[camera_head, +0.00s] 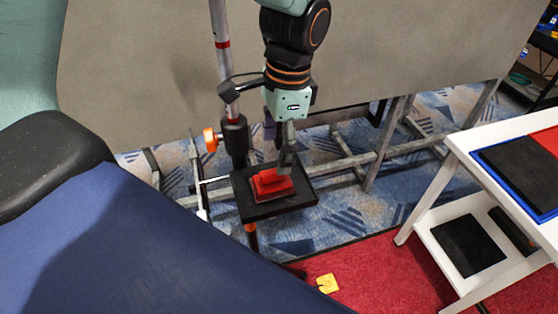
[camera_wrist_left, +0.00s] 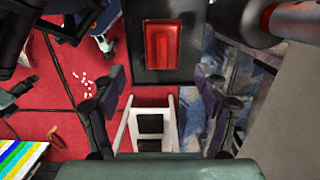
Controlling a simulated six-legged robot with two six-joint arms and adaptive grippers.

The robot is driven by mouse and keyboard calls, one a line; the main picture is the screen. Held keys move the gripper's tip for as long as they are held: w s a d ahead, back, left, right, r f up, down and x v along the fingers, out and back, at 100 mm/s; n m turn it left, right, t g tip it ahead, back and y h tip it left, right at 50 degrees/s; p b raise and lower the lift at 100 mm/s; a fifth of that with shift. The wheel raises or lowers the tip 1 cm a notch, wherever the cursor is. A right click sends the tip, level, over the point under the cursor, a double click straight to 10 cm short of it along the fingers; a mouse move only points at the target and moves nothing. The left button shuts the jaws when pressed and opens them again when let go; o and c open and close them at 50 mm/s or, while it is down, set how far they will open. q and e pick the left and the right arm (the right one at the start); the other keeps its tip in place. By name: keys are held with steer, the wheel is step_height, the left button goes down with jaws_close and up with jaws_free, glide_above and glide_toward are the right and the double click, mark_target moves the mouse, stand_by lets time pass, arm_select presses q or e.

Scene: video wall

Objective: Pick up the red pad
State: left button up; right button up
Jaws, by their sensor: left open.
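The red pad (camera_head: 272,186) lies on a small black tray (camera_head: 298,198) fixed to a stand; a raised ridge runs along the pad's top. In the left wrist view the pad (camera_wrist_left: 161,46) shows whole near the top middle, on the dark tray (camera_wrist_left: 190,68). My left gripper (camera_head: 279,150) points down just above and behind the pad in the head view. Its fingers are spread wide with nothing between them, as the left wrist view (camera_wrist_left: 161,85) shows. Any contact with the pad is not clear. My right gripper is not seen.
A pole (camera_head: 222,60) with an orange knob (camera_head: 211,140) rises beside the tray. A large grey panel (camera_head: 160,70) stands close behind. A white shelf table (camera_head: 440,190) with black pads is at the right. A blue surface (camera_head: 100,240) fills the lower left.

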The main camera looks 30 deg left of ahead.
mark_target(271, 171)
arm_select(q)
steer(key=shift+w+a+f, duration=0.1)
steer(key=shift+a, duration=0.25)
steer(key=f, duration=0.2)
steer(key=f+b, duration=0.1)
steer(key=f, duration=0.1)
steer(key=s+f, duration=0.1)
steer(key=f, duration=0.2)
steer(key=shift+a, duration=0.15)
steer(key=shift+w+a+f+b, duration=0.15)
steer(key=shift+f+b, duration=0.15)
steer(key=shift+f, duration=0.05)
steer(key=shift+d+r, duration=0.15)
steer(key=shift+d, duration=0.2)
steer(key=shift+c, duration=0.7)
steer(key=shift+a, duration=0.3)
steer(key=c, duration=0.4)
steer(key=shift+d, duration=0.25)
steer(key=c, duration=0.6)
steer(key=shift+a, duration=0.1)
steer(key=shift+c, duration=0.5)
steer(key=shift+a, duration=0.1)
